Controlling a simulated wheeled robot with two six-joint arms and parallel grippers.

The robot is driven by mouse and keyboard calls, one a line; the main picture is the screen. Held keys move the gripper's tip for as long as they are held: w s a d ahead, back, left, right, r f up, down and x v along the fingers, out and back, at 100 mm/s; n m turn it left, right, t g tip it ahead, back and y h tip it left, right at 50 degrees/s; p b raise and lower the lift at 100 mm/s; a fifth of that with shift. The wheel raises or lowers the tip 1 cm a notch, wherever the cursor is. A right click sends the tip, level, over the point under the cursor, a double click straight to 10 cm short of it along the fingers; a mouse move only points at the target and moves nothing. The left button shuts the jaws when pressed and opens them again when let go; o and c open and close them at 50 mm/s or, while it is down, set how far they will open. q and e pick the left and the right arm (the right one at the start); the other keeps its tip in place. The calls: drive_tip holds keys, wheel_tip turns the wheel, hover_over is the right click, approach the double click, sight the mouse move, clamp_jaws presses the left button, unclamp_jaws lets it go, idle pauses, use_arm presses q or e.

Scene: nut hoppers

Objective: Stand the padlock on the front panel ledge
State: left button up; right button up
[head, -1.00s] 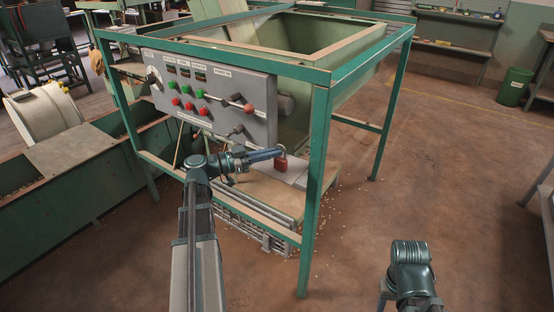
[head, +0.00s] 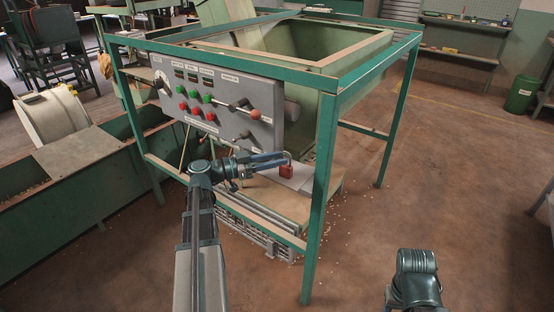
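The red padlock (head: 287,172) is upright with its grey shackle on top, over a pale grey plate (head: 301,183) below the control panel (head: 222,105). Its base appears to meet the plate, but I cannot tell for certain whether it rests there. My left gripper (head: 287,158) reaches in from the left, its fingers pointing right, with the tips at the shackle. The two fingers look spread apart. The tips partly hide the shackle. My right arm shows at the lower right; its fingers are not visible.
A green frame with a front right post (head: 319,200) and a lower front rail (head: 225,207) surrounds the hopper (head: 355,62). The panel's levers and buttons are close above my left arm. A long green trough (head: 85,190) lies left. Brown floor on the right is open.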

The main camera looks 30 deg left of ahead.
use_arm(q)
drive_tip(key=v, duration=1.1)
drive_tip(key=shift+s, duration=0.25)
drive_tip(key=shift+a, duration=0.1)
